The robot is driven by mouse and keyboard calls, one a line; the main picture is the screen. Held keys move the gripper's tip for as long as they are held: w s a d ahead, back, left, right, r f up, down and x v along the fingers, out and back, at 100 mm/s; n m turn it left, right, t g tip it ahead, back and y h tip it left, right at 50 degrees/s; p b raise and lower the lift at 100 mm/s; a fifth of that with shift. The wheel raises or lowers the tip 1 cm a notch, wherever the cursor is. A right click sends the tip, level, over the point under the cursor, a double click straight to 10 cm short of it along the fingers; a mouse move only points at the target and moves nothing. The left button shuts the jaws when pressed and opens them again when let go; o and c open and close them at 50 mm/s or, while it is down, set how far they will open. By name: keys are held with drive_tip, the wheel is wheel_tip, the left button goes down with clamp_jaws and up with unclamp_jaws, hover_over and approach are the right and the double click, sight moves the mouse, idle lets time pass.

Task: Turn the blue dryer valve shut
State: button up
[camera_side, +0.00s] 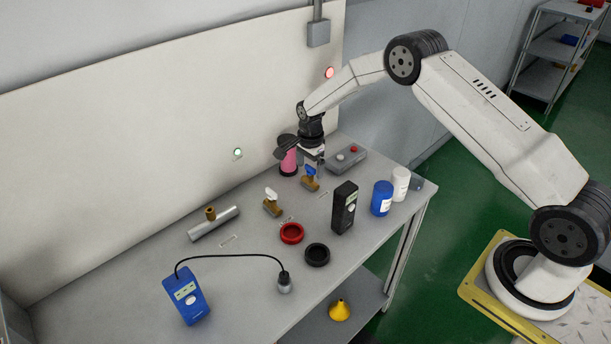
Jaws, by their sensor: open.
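The blue dryer valve (310,178) is a brass body with a blue handle, standing on the grey bench towards its far right end. My gripper (312,162) is open, pointing down just above and around the blue handle. I cannot tell whether its fingers touch the handle. The handle is partly hidden by the gripper, so its exact angle is unclear. A second brass valve with a white handle (271,201) stands to the left of the blue one.
A pink and black object (288,160) stands close behind my gripper. A grey box with buttons (346,158) lies to the right. A black meter (344,207), a blue jar (382,198) and a white jar (400,184) stand in front.

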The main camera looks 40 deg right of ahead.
drive_tip(key=shift+c, duration=0.2)
drive_tip(key=c, duration=1.2)
drive_tip(key=shift+c, duration=0.2)
drive_tip(key=shift+n, duration=0.4)
drive_tip(key=n, duration=1.2)
drive_tip(key=shift+n, duration=2.5)
